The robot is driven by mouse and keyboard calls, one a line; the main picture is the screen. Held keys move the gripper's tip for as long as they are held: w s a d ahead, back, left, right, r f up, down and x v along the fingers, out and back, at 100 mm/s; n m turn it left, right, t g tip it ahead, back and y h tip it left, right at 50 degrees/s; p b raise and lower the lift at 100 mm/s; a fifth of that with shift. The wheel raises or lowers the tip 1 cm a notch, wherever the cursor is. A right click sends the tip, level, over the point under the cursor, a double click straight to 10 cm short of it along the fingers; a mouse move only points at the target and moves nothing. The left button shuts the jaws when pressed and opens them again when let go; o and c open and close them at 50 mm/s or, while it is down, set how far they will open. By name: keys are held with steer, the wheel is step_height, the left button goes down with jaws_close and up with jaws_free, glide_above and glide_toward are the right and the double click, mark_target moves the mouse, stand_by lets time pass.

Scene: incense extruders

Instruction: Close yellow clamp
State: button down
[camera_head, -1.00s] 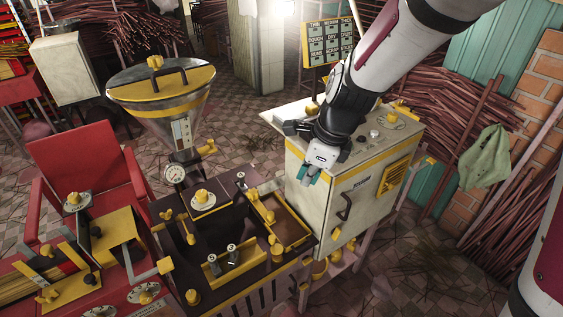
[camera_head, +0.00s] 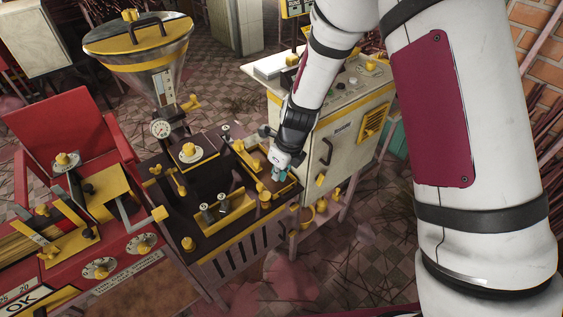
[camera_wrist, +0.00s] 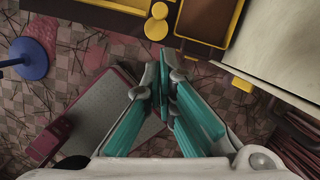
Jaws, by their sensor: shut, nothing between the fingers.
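My gripper (camera_head: 275,174) is over the right end of the dark press table (camera_head: 222,262), beside the cream cabinet. In the wrist view its teal fingers (camera_wrist: 163,75) are together with nothing between them. Several yellow fittings could be the clamp; I cannot tell which one it is. A yellow knob-like fitting (camera_head: 265,196) stands at the table's front right corner, just left of and below the gripper. In the wrist view a yellow round-ended fitting (camera_wrist: 156,27) lies just beyond the fingertips, apart from or under them; contact is unclear.
The cream cabinet (camera_head: 345,135) stands close on the right. A yellow-rimmed tray (camera_wrist: 207,42) lies ahead of the fingers in the wrist view. A metal hopper (camera_head: 150,62) and a red machine (camera_head: 150,265) are on the left. Tiled floor is open in front.

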mark_target(257, 159)
steer(key=w+a, duration=0.2)
steer(key=a, duration=0.1)
steer(key=shift+w, duration=0.35)
steer(key=shift+a, duration=0.1)
steer(key=w+a, duration=0.1)
steer(key=w+a+b, duration=0.1)
steer(key=w, duration=0.1)
steer(key=shift+w+f, duration=0.1)
steer(key=shift+w+a, duration=0.1)
steer(key=shift+w, duration=0.05)
steer(key=shift+r, duration=0.2)
